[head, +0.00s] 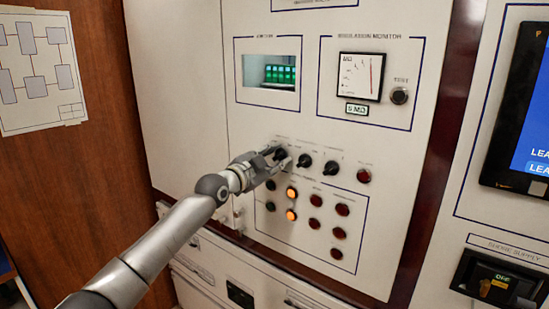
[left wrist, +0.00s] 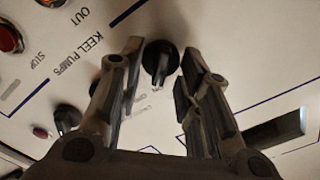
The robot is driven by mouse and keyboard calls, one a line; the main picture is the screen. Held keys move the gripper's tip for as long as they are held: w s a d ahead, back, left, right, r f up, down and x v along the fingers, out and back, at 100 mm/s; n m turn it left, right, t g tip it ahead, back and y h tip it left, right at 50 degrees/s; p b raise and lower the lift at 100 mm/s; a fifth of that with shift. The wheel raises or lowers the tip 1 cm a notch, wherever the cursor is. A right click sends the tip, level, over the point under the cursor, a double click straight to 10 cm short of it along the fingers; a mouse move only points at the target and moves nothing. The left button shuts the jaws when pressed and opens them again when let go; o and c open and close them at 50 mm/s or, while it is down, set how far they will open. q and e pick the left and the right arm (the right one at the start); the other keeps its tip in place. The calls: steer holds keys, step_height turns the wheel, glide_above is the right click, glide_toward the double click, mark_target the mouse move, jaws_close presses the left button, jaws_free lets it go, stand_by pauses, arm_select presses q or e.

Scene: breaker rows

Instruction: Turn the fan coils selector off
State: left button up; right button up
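A row of three black selector knobs sits on the white panel. The leftmost knob (head: 281,153) is at my left gripper (head: 275,158), with the middle knob (head: 304,160) and the right knob (head: 331,167) beside it. The labels above them are too small to read, so I cannot tell which is the fan coils selector. In the left wrist view a black knob (left wrist: 160,60) stands between the fingertips of my left gripper (left wrist: 160,68). The fingers are apart, with a visible gap on each side of the knob. My right gripper is not in view.
Red and orange lamps and buttons (head: 315,200) lie below the knobs, and a red button (head: 364,175) is to their right. A meter (head: 361,77) is above. In the left wrist view "KEEL PUMPS" lettering (left wrist: 85,35) and another black knob (left wrist: 66,118) are nearby.

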arm_select(q)
jaws_close()
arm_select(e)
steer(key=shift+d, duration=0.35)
